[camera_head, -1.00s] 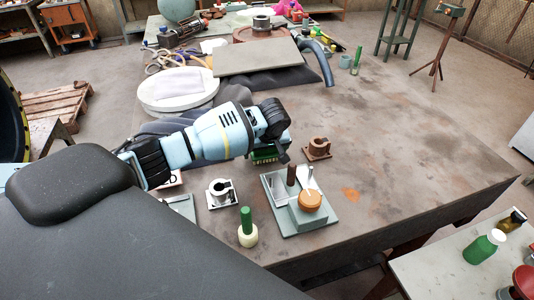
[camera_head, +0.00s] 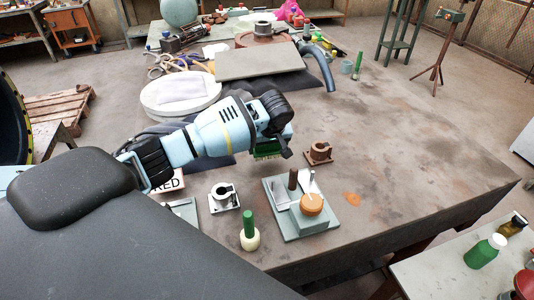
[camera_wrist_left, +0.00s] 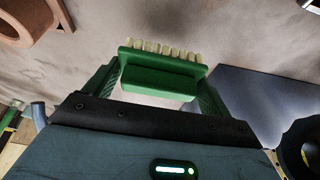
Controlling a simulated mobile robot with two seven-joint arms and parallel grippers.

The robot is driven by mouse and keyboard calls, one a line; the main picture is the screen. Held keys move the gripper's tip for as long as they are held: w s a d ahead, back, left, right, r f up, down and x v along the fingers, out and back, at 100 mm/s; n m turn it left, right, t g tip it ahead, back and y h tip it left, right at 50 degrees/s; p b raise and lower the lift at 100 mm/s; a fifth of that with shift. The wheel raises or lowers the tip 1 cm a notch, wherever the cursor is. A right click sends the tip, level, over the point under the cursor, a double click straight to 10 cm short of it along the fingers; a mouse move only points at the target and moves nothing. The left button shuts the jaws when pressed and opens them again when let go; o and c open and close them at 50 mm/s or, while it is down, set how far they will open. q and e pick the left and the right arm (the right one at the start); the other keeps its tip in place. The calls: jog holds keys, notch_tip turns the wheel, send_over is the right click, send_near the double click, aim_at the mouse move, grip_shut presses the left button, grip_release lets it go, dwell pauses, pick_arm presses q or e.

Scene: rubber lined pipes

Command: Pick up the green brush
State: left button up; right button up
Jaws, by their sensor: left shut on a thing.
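The green brush (camera_wrist_left: 162,70) has a green block body and a row of pale bristles, and it sits between the two fingers of my left gripper (camera_wrist_left: 160,88) in the left wrist view. The fingers touch it at both ends. In the head view the brush (camera_head: 268,148) shows only partly, under my left gripper (camera_head: 278,142), above the brown table (camera_head: 400,140). The gripper and wrist hide most of it there. My right gripper is not in view.
Close by stand a rusty bracket (camera_head: 319,153), a metal clamp (camera_head: 224,197), a grey-green fixture plate (camera_head: 290,222) with an orange-brown knob, and a green-handled pale tool (camera_head: 249,232). A round white pad (camera_head: 180,97) lies behind the arm. The table's right side is largely clear.

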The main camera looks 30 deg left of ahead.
pick_arm(q)
notch_tip(320, 180, up, 7)
jog(key=shift+f, duration=0.15)
